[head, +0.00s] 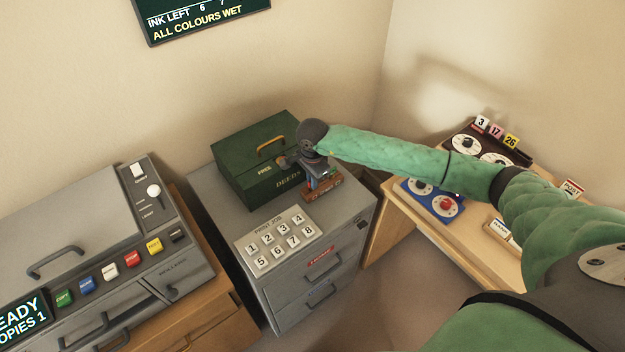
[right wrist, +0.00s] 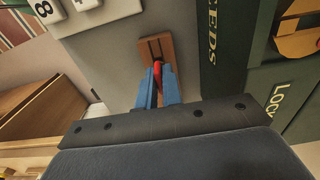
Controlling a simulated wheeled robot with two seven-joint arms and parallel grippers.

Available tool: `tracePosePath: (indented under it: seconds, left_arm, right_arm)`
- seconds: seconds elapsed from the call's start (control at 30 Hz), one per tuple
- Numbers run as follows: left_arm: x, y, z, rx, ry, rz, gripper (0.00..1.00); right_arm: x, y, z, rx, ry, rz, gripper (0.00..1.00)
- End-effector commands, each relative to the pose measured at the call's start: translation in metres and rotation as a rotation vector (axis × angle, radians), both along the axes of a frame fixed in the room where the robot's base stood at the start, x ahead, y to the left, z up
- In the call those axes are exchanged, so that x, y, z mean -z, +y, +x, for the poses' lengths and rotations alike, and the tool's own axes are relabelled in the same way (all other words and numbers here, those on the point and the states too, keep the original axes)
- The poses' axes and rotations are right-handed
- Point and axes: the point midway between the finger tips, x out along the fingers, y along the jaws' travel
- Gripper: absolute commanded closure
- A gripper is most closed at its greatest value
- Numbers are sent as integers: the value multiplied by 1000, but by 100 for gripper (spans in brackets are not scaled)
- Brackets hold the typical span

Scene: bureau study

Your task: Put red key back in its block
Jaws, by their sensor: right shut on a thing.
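The wooden key block (head: 325,190) is a small brown block on top of the grey cabinet, in front of the green deeds box. It also shows in the right wrist view (right wrist: 153,47), with dark slots in its face. My right gripper (head: 320,178) is right at the block. The key's far end meets or overlaps the block in the picture. I cannot tell whether it is inside a slot. My left gripper is not in view.
The green deeds box (head: 245,158) stands close behind the block. A print job panel with number keys (head: 278,239) lies in front on the cabinet top (head: 222,222). A grey copier (head: 100,225) is at left. A wooden desk (head: 440,225) with dial devices is at right.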

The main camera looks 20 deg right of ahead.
Motion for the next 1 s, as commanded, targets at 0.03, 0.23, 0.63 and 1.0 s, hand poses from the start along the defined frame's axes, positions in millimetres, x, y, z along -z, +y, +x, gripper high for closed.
tracePosePath:
  seconds: [0.03,0.23,0.63,1.0]
  left_arm:
    - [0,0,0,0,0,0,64]
    - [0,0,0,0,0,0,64]
    - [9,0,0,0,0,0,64]
    - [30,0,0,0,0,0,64]
  right_arm:
    - [0,0,0,0,0,0,100]
    - [0,0,0,0,0,0,67]
    - [-13,-1,2,0,-3,0,67]
    - [-66,0,1,0,-2,1,67]
